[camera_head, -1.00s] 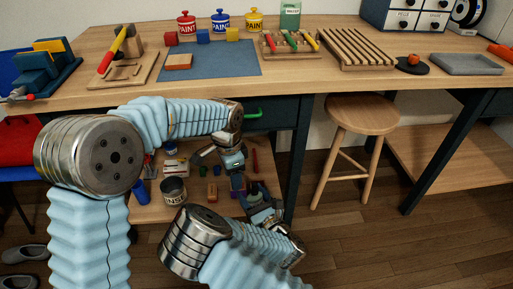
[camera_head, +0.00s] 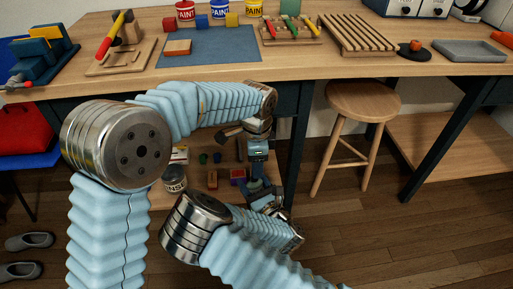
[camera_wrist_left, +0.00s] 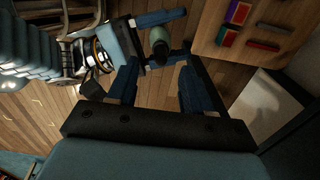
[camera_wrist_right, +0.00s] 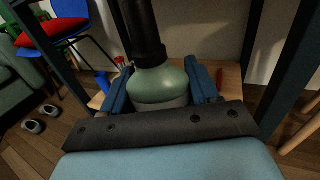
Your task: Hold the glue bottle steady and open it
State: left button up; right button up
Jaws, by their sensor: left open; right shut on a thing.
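The glue bottle has a rounded green body (camera_wrist_right: 158,84) and a tall dark cap (camera_wrist_right: 143,30), upright in the right wrist view. My right gripper (camera_wrist_right: 160,90) is shut around the green body. In the left wrist view the bottle (camera_wrist_left: 158,38) appears nearly end-on, between the right gripper's fingers. My left gripper (camera_wrist_left: 158,72) is open and empty, with its fingertips pointing towards the bottle. In the head view the left gripper (camera_head: 258,150) is just above the right gripper (camera_head: 262,190), in front of the bench. The bottle is too small to make out there.
A lower shelf (camera_wrist_right: 234,78) with small items stands behind the grippers. The wooden bench top (camera_head: 300,69) is above and beyond them. A stool (camera_head: 363,100) stands to the right, and a blue chair with a red cushion (camera_head: 22,128) to the left.

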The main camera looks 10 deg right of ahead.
pick_arm(q)
jog(key=shift+f, duration=1)
jog(key=shift+c, duration=0.3)
grip_shut()
jog(key=shift+r, duration=0.2)
jog(key=shift+r, duration=0.95)
jog(key=shift+r, duration=2)
